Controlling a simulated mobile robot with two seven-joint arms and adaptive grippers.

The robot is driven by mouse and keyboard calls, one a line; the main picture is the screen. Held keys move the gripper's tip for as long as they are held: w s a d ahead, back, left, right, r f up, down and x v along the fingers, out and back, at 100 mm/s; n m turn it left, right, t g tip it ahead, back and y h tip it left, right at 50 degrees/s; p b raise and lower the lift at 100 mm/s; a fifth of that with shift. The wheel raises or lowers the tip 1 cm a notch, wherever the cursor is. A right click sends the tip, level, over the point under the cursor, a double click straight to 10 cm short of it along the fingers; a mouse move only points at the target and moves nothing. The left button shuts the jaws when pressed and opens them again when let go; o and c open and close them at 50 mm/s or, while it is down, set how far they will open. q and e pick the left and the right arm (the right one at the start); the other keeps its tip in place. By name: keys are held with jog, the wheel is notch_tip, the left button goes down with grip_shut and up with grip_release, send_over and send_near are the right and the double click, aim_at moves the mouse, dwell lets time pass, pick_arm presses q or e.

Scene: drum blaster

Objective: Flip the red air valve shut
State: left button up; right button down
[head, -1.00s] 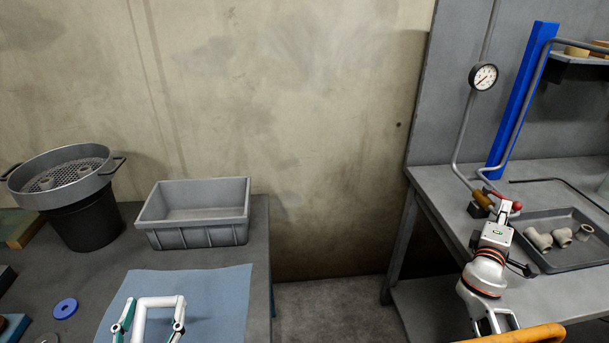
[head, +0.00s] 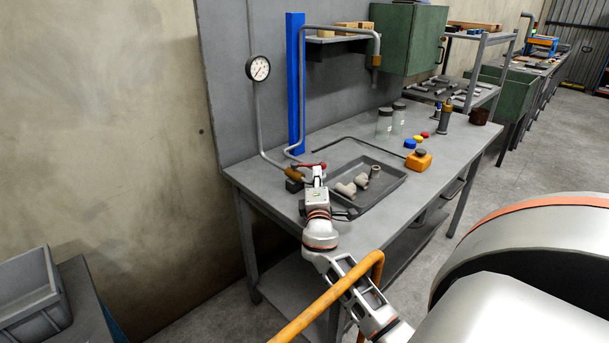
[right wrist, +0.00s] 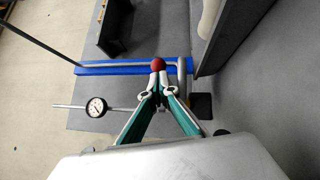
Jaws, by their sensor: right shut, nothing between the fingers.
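The red air valve handle (head: 311,166) sits at the bench's left end, beside a brass fitting (head: 293,174) on the grey air pipe. My right gripper (head: 318,172) is right at the handle, on its near side, and partly covers that area. In the right wrist view the red ball end (right wrist: 158,64) of the handle shows just beyond my shut fingertips (right wrist: 158,84). Nothing shows between the fingers. I cannot tell if they touch the handle. My left gripper is out of view.
A dial gauge (head: 258,68) stands on the pipe, left of a blue post (head: 296,85). A grey tray (head: 388,190) with pipe fittings lies right of my gripper. An orange rail (head: 325,300) runs in the foreground. Jars (head: 384,124) stand farther back.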

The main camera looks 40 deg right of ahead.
jog(key=v, duration=1.2)
